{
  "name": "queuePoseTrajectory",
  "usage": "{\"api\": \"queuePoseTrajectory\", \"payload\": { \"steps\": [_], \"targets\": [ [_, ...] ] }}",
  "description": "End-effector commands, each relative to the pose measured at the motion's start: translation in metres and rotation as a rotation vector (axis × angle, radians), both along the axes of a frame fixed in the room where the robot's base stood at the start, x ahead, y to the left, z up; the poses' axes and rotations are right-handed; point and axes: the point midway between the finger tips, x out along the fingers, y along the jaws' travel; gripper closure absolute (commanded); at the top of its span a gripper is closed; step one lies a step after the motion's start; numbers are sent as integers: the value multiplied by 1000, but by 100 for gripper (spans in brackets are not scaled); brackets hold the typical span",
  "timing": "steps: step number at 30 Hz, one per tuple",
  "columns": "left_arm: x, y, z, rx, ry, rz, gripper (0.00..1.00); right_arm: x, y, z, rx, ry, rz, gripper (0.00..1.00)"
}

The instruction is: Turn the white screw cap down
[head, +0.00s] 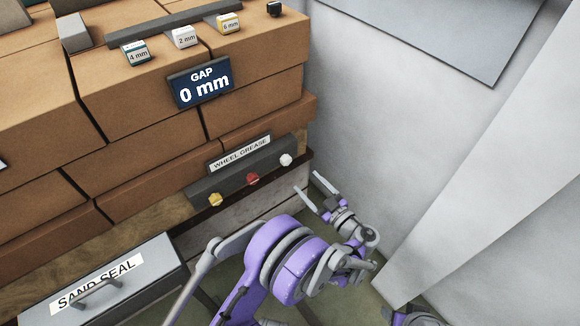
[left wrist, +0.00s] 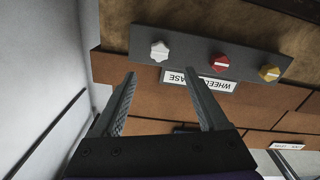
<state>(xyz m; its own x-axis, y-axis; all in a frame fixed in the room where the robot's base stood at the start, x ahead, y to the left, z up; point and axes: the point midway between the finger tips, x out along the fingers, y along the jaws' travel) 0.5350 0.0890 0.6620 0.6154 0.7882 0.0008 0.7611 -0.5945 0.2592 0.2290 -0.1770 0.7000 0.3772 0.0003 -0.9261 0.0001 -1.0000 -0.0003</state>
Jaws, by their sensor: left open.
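The white screw cap (head: 286,159) is the right-hand one of three lobed caps on a dark grey bar labelled WHEEL GREASE. In the left wrist view the same white cap (left wrist: 159,51) shows upside down at the bar's left end, with a pale line across its face. My left gripper (head: 306,181) is open and empty, just below and right of the cap, apart from it. In the left wrist view its two fingers (left wrist: 160,74) point toward the cap, which appears just beyond and between the tips.
A red cap (head: 253,180) and a yellow cap (head: 215,200) sit on the same dark bar (head: 234,179). Brick courses with a GAP 0 mm sign (head: 201,86) rise above. A grey SAND SEAL box (head: 150,262) stands lower left. A pale wall (head: 370,110) lies to the right.

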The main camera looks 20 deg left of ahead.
Motion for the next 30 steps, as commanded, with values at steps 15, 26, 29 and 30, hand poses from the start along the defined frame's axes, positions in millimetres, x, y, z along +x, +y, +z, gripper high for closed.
{"api": "queuePoseTrajectory", "payload": {
  "steps": [15, 26, 29, 30],
  "targets": [
    [53, 69, 0, 1, 1, 2, 24, 2, 0, -12, 0, 4, 0, 41],
    [64, 83, 1, 0, 0, 0, 24, 2, 0, -14, 0, 4, 0, 41],
    [64, 83, 1, 0, 0, 0, 24, 2, 0, -14, 0, 4, 0, 41],
    [64, 83, 1, -1, 1, 0, 24, 2, 0, -14, 0, 4, 0, 41]
  ]
}}
